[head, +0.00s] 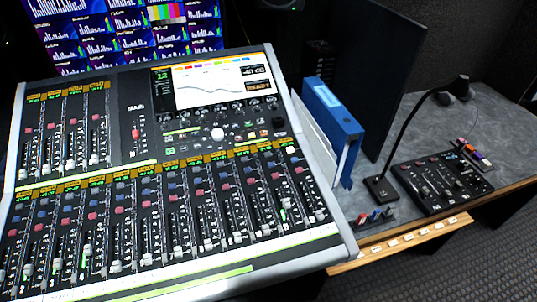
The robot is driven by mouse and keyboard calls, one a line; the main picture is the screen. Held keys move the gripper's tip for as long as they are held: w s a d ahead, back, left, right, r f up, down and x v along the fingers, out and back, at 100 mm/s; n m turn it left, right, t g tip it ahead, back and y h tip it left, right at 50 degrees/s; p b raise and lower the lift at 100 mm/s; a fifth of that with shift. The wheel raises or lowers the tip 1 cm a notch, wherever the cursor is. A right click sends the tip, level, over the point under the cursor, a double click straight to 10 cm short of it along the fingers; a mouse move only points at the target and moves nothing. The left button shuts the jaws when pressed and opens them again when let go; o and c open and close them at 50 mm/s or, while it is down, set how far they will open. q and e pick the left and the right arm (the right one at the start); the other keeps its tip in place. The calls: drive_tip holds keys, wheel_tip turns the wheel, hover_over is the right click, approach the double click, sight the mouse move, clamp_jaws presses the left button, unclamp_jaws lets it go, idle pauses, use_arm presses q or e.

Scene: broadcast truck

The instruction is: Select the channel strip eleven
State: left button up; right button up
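The mixing console (335,238) fills the left half of the head view. Its lower bank is a row of several channel strips (180,205), each with a fader, coloured buttons and a small yellowish label at its top. The strip numbers are too small to read, so I cannot tell strip eleven by its label. A pale button (290,150) stands out at the top of the rightmost strips. The console's screen (222,86) shows a curve, and a green number resembling 12 (162,76) shows at its left. Neither of my grippers is in view.
A blue binder (332,125) stands close to the console's right side. A gooseneck microphone (420,100), a small control panel (440,180) and small coloured items (375,215) sit on the grey desk (400,120). Monitors (120,30) stand behind. The front right floor is clear.

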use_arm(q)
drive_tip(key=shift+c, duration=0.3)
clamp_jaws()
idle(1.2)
